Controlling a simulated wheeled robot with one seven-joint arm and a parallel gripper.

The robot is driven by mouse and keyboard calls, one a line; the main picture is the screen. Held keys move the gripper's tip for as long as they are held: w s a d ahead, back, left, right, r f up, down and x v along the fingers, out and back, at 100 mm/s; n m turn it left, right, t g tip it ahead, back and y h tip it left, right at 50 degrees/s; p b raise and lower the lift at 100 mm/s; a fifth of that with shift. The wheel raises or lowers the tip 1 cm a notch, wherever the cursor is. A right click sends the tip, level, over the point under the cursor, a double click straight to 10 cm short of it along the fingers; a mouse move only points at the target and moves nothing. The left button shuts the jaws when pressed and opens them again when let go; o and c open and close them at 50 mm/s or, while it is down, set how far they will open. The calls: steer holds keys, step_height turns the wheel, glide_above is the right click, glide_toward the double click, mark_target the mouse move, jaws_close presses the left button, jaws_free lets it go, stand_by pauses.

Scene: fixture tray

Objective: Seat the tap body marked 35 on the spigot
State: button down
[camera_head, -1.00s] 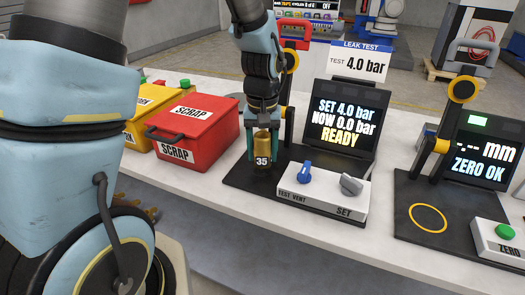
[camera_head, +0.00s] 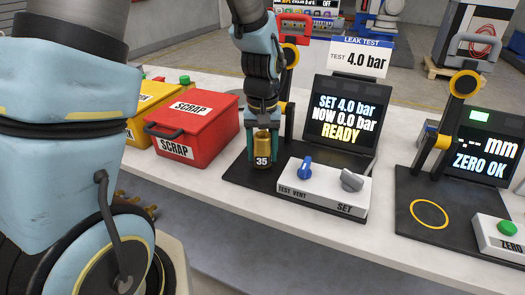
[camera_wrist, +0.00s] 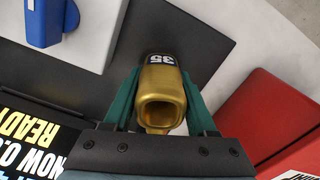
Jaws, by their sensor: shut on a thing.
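The brass tap body marked 35 (camera_head: 262,147) stands upright at the left part of the black leak-test base plate (camera_head: 238,173). My gripper (camera_head: 262,136) is shut on it from above, with a green finger on each side. In the wrist view the tap body (camera_wrist: 161,98) sits between the fingers of my gripper (camera_wrist: 163,100), its open brass end toward the camera and its 35 label on the far side. The spigot is hidden, so I cannot tell whether the tap body is fully down on it.
A control box (camera_head: 322,190) with a blue knob (camera_head: 304,168) and a grey knob stands right of the tap body. The screen (camera_head: 341,118) behind reads SET 4.0 bar, NOW 0.0 bar, READY. A red SCRAP box (camera_head: 197,133) is at left; a measuring station (camera_head: 440,200) is at right.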

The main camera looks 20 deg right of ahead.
mark_target(262, 132)
steer(key=shift+f+b, duration=0.4)
steer(key=shift+f, duration=0.2)
stand_by(0.3)
jaws_free()
stand_by(0.4)
steer(key=shift+r+p, duration=3.05)
steer(key=shift+r, duration=0.55)
steer(key=shift+f, duration=0.1)
